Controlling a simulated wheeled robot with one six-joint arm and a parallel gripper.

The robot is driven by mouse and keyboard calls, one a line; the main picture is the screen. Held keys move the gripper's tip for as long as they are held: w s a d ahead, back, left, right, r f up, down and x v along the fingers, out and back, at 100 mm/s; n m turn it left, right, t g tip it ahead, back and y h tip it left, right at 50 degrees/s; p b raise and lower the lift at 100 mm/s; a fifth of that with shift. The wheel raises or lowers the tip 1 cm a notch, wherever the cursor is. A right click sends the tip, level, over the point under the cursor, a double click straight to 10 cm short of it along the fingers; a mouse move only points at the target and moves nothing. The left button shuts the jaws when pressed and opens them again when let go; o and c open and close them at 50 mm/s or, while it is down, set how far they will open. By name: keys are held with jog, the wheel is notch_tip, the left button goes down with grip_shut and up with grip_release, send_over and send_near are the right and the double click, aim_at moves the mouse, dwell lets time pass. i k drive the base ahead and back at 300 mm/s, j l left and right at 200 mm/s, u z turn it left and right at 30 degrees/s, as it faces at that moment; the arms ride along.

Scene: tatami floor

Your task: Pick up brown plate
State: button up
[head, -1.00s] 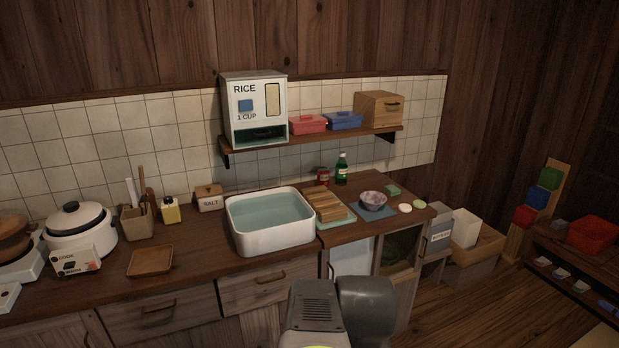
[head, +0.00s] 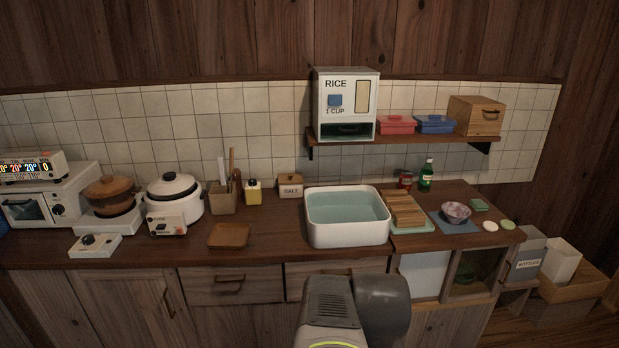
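The brown plate (head: 229,236) is a small, square, wooden-looking dish. It lies flat and empty on the dark wooden counter, left of the white water basin (head: 347,228) and right of the rice cooker. Part of my arm shows at the bottom centre, in front of the counter drawers. My gripper itself does not show in the head view.
Behind the plate stand a utensil holder (head: 223,198), a yellow bottle (head: 253,191) and a salt box (head: 290,186). The white rice cooker (head: 174,199) and a brown pot (head: 108,194) are on the left. Counter around the plate's front and right is clear.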

aim_at(226, 236)
jog(key=u, duration=0.8)
jog(key=i+l+u, duration=0.2)
jog(key=i, duration=0.25)
jog(key=i+l+u, duration=0.25)
jog(key=i, duration=0.25)
jog(key=i+l+u, duration=0.2)
jog(key=i, duration=0.2)
